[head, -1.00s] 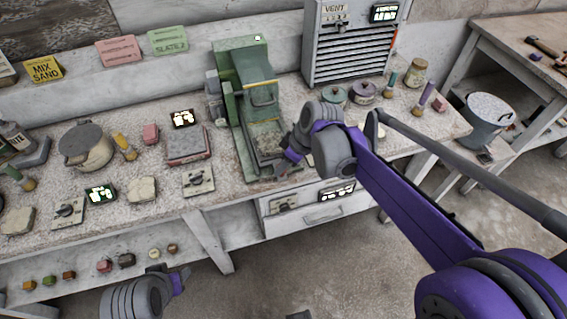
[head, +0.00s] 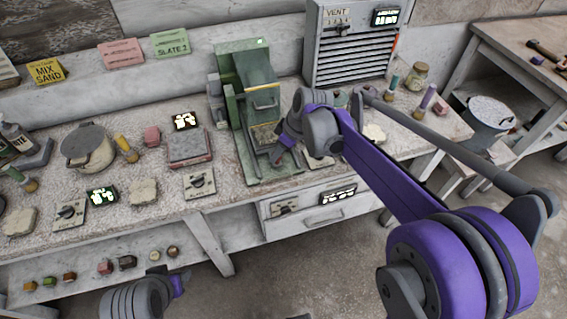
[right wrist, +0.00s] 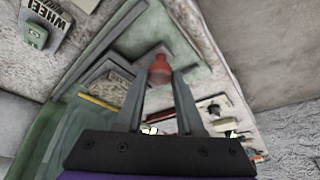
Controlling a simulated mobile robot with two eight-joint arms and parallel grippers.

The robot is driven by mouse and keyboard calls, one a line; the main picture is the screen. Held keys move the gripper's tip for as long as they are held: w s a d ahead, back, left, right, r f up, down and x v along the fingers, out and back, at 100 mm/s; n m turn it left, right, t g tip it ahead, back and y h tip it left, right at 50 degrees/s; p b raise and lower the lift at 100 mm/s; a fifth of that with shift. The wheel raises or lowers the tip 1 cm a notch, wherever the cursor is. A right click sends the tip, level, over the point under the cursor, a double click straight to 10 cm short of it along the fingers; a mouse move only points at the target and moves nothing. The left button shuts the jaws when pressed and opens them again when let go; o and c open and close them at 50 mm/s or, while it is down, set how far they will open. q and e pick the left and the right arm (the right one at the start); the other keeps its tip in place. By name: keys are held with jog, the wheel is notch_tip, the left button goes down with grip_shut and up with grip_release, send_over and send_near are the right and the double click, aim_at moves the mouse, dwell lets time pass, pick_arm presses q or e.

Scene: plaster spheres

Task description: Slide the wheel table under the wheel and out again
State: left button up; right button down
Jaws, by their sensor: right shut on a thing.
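The green wheel machine (head: 243,68) stands on the bench. Its wheel is not clearly visible behind the hood. The wheel table (head: 264,134), a small grey speckled plate, lies low at the front of the machine, close to the hood. My right gripper (head: 277,157) is low at the table's right front. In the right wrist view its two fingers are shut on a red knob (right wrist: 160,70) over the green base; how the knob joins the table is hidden. My left gripper (head: 178,284) is at the bottom edge, below the bench, its fingers unclear.
A switch plate (head: 199,183) and a grey block on a red base (head: 188,148) are left of the machine. A vent cabinet (head: 352,45) stands behind right. A drawer (head: 323,216) is under the bench edge.

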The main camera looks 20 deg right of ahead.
jog(key=w, duration=0.6)
jog(key=shift+w+a+p, duration=0.1)
jog(key=shift+w+p, duration=0.25)
jog(key=c, duration=0.5)
grip_release()
jog(key=shift+c, duration=0.2)
jog(key=v, duration=1.1)
jog(key=shift+s, duration=0.1)
